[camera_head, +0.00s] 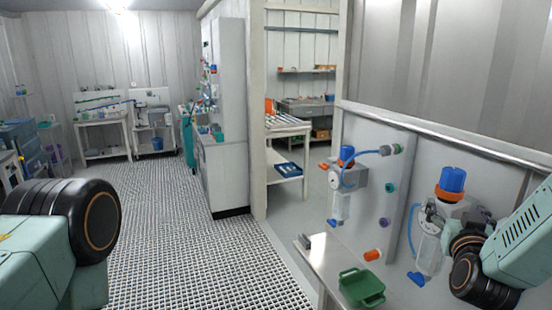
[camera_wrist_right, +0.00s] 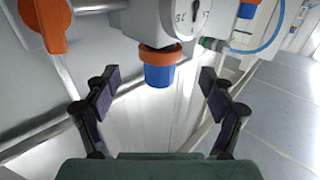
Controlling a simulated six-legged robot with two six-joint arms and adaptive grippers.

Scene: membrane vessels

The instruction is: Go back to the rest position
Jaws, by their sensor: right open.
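My right arm comes in at the right edge of the head view, beside the nearer membrane vessel with its blue cap (camera_head: 453,180), orange ring and white gauge. The arm hides part of that vessel. In the right wrist view my right gripper (camera_wrist_right: 160,80) is open, its two dark fingers spread wide. A blue cap (camera_wrist_right: 159,75) with an orange ring shows between the fingers, seemingly beyond them; nothing is visibly held. A second vessel (camera_head: 341,205) with a blue cap and blue tube is mounted farther left on the panel. Only my left arm shows, not its gripper.
The grey panel (camera_head: 403,140) carries purple, green and orange fittings. A green tray (camera_head: 362,287) sits on the ledge below. The grated floor (camera_head: 180,240) is clear.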

